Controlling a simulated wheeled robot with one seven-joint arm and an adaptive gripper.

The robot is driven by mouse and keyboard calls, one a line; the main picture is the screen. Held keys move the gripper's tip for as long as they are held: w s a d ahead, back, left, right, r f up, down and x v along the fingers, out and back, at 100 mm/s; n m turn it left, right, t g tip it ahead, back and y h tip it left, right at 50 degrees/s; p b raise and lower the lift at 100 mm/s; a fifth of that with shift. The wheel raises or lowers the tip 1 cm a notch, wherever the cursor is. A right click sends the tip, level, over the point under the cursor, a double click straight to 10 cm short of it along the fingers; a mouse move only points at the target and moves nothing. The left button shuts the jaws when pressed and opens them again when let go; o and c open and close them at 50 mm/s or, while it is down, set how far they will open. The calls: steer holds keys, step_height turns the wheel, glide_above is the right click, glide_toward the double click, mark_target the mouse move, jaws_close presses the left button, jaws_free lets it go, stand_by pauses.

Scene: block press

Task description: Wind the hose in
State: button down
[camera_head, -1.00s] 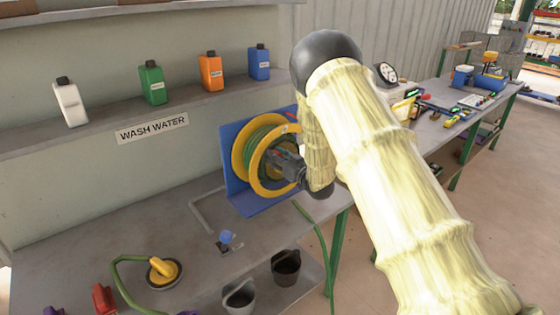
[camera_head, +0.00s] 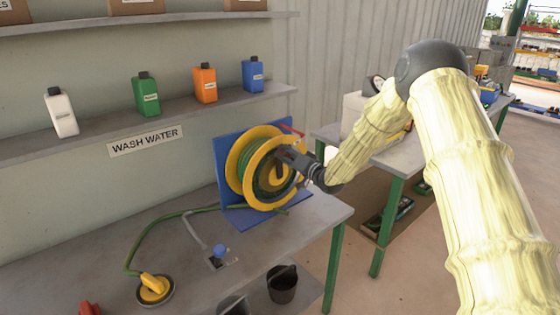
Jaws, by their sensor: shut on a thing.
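The hose reel (camera_head: 236,165) has yellow rims and stands on a blue bracket (camera_head: 226,135) near the bench's right end. Green hose is coiled on it. The green hose (camera_head: 165,219) also runs from the reel across the bench, bending to a yellow fitting (camera_head: 154,284) on a dark round base. My gripper (camera_head: 284,158) is at the reel's front face, right of its centre, shut on the reel's crank handle. The fingers mostly hide the handle. A small red lever (camera_head: 291,130) shows at the reel's upper right.
A blue-knobbed tap (camera_head: 219,251) stands on the bench in front of the reel. Dark buckets (camera_head: 282,283) are below the front edge. White, green, orange and blue bottles (camera_head: 146,95) stand on the shelf above. Another bench (camera_head: 400,158) is at the right.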

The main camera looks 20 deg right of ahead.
steer(key=shift+d+f+m, duration=0.15)
steer(key=shift+d+m, duration=0.2)
steer(key=shift+m, duration=0.05)
steer(key=shift+w, duration=0.1)
steer(key=c, duration=1)
jaws_free()
steer(key=v, duration=1.2)
